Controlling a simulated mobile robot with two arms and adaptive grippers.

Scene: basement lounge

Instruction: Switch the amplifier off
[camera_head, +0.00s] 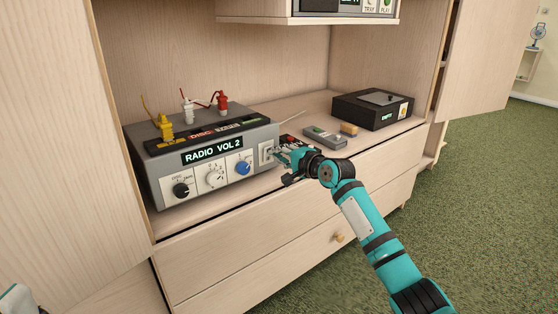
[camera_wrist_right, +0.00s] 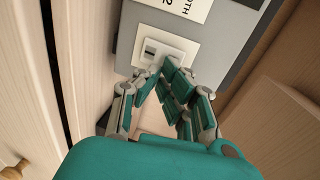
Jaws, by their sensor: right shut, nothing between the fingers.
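The amplifier (camera_head: 222,165) is a grey box on the cabinet shelf, its lit display reading "RADIO VOL 2". Its front has a black knob (camera_head: 181,190), a white knob (camera_head: 214,179) and a blue knob (camera_head: 242,168). A pale rocker switch (camera_head: 266,154) is at the right end of the front, partly hidden by my gripper. The right wrist view shows the switch (camera_wrist_right: 152,51) in a cream plate. My right gripper (camera_head: 279,155) is shut and empty, its fingertips (camera_wrist_right: 161,70) close to the plate's edge; I cannot tell whether they touch.
Yellow, white and red plugs (camera_head: 222,101) with cables stand on the amplifier. Right of it lie a grey remote-like device (camera_head: 324,137), a small wooden block (camera_head: 349,129) and a black box (camera_head: 373,109). An upper shelf (camera_head: 310,20) overhangs; a drawer front (camera_head: 300,250) is below.

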